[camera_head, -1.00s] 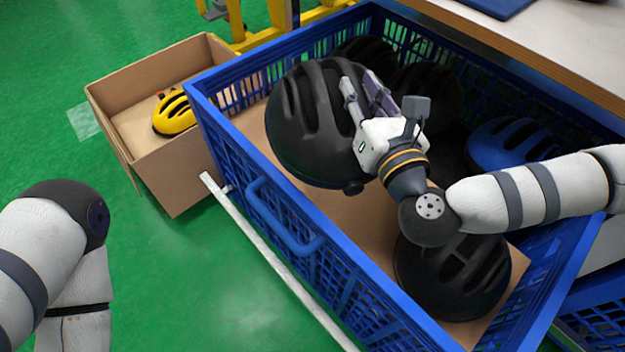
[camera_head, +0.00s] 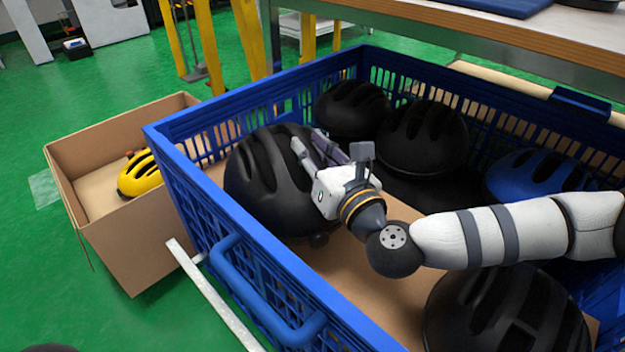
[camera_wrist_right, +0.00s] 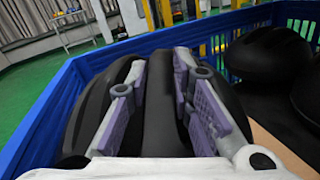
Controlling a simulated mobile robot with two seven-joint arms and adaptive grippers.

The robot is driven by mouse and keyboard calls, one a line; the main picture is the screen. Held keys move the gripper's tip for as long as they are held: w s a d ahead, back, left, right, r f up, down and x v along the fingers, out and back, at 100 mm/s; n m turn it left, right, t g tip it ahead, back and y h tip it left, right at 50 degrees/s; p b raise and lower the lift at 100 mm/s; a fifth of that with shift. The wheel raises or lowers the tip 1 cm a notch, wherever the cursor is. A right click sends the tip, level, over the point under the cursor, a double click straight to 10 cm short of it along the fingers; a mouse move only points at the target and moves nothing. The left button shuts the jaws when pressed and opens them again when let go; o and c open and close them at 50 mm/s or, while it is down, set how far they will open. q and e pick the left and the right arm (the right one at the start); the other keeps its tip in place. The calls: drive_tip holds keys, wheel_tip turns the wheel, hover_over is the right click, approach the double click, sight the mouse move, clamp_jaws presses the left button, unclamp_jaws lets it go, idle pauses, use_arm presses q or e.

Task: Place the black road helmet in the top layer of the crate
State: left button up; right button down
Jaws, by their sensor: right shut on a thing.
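The black road helmet (camera_head: 258,190) is inside the blue crate (camera_head: 168,150), near its left corner. My right gripper (camera_head: 318,150) is shut on the helmet's vented shell from above and to the right. In the right wrist view the two fingers (camera_wrist_right: 155,95) grip a rib of the helmet (camera_wrist_right: 92,110). The helmet's underside is hidden, so I cannot tell whether it touches the brown cardboard layer (camera_head: 365,290). My left gripper is out of view.
Black helmets (camera_head: 352,108), (camera_head: 422,138) stand at the crate's back, another (camera_head: 505,315) at the front right. A blue helmet (camera_head: 540,175) is at the right. A cardboard box (camera_head: 150,245) with a yellow helmet (camera_head: 140,175) stands left of the crate. A table (camera_head: 480,25) is behind.

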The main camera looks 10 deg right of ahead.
wheel_tip(320, 180, down, 5)
drive_tip(key=shift+b, duration=0.6)
drive_tip(key=shift+f, duration=0.2)
drive_tip(key=c, duration=1.4)
unclamp_jaws()
drive_tip(key=shift+r, duration=0.1)
drive_tip(key=p+v, duration=0.1)
drive_tip(key=v, duration=0.6)
drive_tip(key=shift+s, duration=0.25)
